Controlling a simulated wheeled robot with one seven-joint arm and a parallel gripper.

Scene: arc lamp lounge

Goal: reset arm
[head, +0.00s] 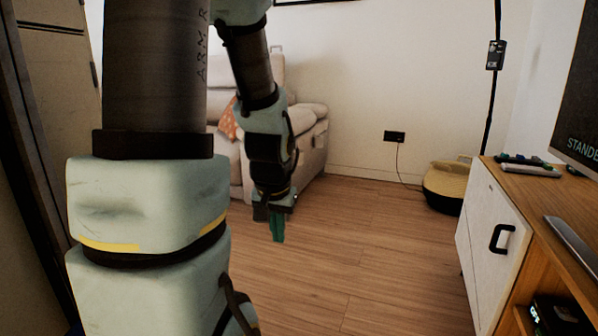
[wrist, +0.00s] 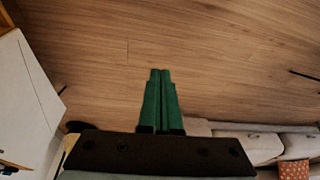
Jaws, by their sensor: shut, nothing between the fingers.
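My gripper (head: 277,228) hangs at the end of my arm in the middle of the head view, pointing down over the wooden floor. Its green fingers are pressed together and hold nothing. In the wrist view my gripper (wrist: 160,72) shows its two fingers side by side, shut, with bare floor beyond the tips. My arm covers much of the left half of the head view and hides part of the sofa.
A cream sofa (head: 311,152) with an orange cushion (head: 228,122) stands behind my arm. A wooden cabinet (head: 487,235) with a white door and a screen (head: 585,110) is at right. A round yellow-and-black basket-like object (head: 447,184) sits by the wall. The middle floor (head: 375,240) is clear.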

